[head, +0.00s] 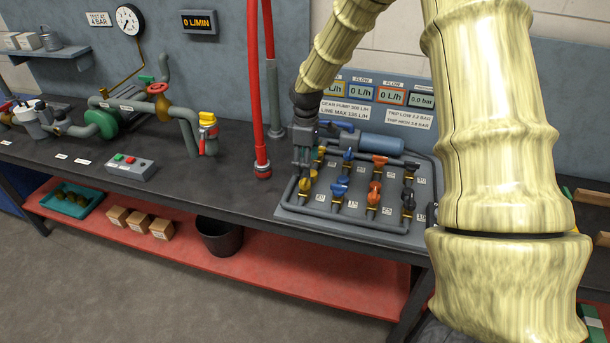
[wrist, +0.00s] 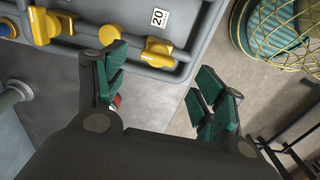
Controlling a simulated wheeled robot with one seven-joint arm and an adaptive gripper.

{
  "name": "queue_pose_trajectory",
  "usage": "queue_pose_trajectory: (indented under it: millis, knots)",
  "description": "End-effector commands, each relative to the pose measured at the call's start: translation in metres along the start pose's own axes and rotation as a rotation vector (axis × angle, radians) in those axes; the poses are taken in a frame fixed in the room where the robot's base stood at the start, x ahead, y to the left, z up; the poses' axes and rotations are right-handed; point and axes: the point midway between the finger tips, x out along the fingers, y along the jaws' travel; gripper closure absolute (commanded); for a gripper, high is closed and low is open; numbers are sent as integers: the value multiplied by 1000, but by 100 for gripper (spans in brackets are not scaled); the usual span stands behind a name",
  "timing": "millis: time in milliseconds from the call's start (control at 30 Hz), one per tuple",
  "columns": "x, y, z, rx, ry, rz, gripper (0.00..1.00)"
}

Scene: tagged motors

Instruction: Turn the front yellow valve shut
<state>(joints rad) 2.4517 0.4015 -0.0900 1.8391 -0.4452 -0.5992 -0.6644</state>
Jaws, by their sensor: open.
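The front yellow valve (head: 304,187) is on the left of the front row on the grey valve board (head: 340,227). A second yellow valve (head: 320,153) is behind it, partly hidden by my gripper. My gripper (head: 303,163) points down over the board's left side, above and behind the front yellow valve. In the wrist view my gripper (wrist: 160,92) is open, with nothing between its green-padded fingers. I cannot tell which valve each belongs to.
Blue (head: 339,188), orange (head: 373,192) and black (head: 408,200) valves stand close by on the right. A blue cylinder (head: 380,143) lies behind them. A red hose (head: 256,90) hangs left of my gripper.

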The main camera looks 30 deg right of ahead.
Motion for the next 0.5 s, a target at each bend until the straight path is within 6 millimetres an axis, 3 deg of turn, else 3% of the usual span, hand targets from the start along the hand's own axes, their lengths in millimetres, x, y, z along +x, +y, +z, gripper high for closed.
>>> queue_pose_trajectory:
  millis: [300, 500]
  knots:
    - [42, 0, 0, 1, -2, -2, 30]
    - [58, 0, -1, -1, -1, -1, 30]
